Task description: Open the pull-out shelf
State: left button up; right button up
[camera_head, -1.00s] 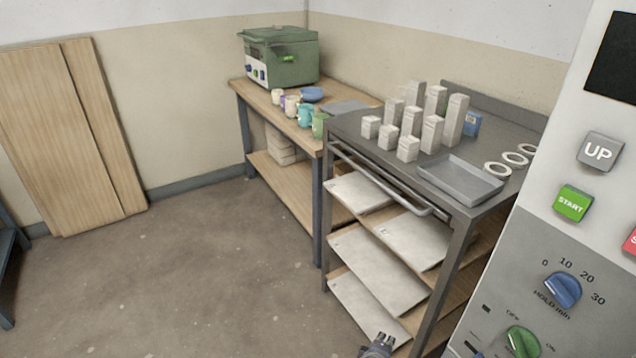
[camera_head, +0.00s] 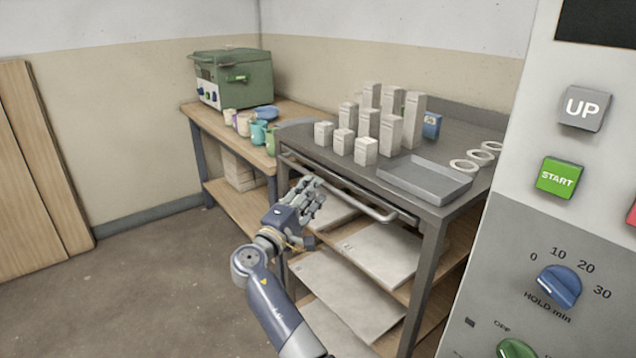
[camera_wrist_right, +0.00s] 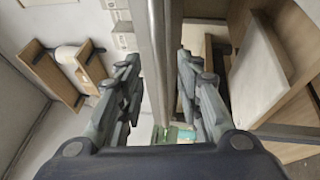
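The pull-out shelf sits beneath the grey metal top of the cart, with a long metal bar handle (camera_head: 352,202) along its front. The shelf looks pushed in. My right gripper (camera_head: 314,194) is at the left part of this handle, fingers pointing toward it. In the right wrist view my right gripper (camera_wrist_right: 158,75) is open, with one finger on each side of a grey bar (camera_wrist_right: 158,45) that runs between them. A gap shows beside the bar, so the fingers are not closed on it. My left gripper is not in view.
White blocks (camera_head: 390,122) and a grey tray (camera_head: 424,180) stand on the cart top (camera_head: 455,140). White boards (camera_head: 372,250) lie on lower shelves. A panel with buttons (camera_head: 585,190) stands close at right. The floor (camera_head: 165,275) at left is clear.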

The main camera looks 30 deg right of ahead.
jog(key=x, duration=0.5)
jog(key=shift+w+d, duration=0.15)
jog(key=shift+d, duration=0.05)
jog(key=shift+r, duration=0.1)
grip_shut()
